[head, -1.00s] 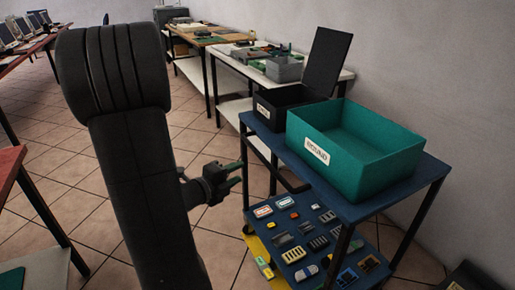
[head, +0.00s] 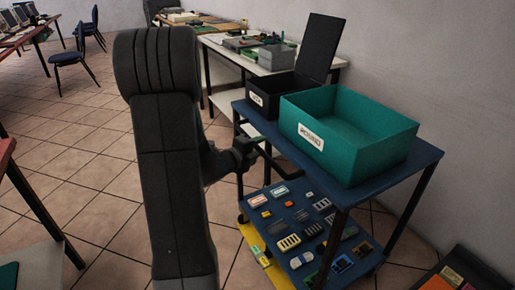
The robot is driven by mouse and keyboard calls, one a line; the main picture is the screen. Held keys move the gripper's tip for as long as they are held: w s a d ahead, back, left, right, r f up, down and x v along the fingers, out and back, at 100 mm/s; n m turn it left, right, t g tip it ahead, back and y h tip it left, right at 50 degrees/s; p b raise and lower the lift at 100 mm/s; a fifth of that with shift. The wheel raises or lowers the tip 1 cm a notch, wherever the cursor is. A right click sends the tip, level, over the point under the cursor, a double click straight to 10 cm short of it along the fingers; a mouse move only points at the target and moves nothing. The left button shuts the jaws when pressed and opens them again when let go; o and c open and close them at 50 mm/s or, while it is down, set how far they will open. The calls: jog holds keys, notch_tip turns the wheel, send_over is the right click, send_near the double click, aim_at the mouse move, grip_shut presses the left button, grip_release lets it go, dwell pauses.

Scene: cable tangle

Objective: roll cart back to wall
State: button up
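The blue cart (head: 425,158) stands at the right, in front of the pale wall (head: 450,90). A teal open bin (head: 345,150) with a white label sits on its top, and a black bin (head: 276,102) with its lid raised stands behind it. My gripper (head: 247,152) is at the cart's left side, beside a dark bar that runs below the top shelf. Its fingertips are hard to make out against the cart, so I cannot tell whether it touches or grips the bar. My arm covers the floor left of the cart.
The cart's lower shelf (head: 268,214) holds several small electronic parts. A long bench (head: 222,49) with boards and boxes lines the wall beyond. A dark case (head: 470,268) with parts lies at the lower right. Chairs (head: 69,66) and tables are at the left, with open tiled floor between.

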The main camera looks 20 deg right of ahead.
aim_at(339, 120)
jog(key=shift+c, duration=0.5)
grip_shut()
jog(key=w+d, duration=0.1)
jog(key=d, duration=2.2)
jog(key=w+d, duration=0.1)
jog(key=d, duration=1.1)
jog(key=shift+w, duration=0.35)
jog(key=shift+d+r, duration=0.1)
jog(key=shift+r, duration=0.15)
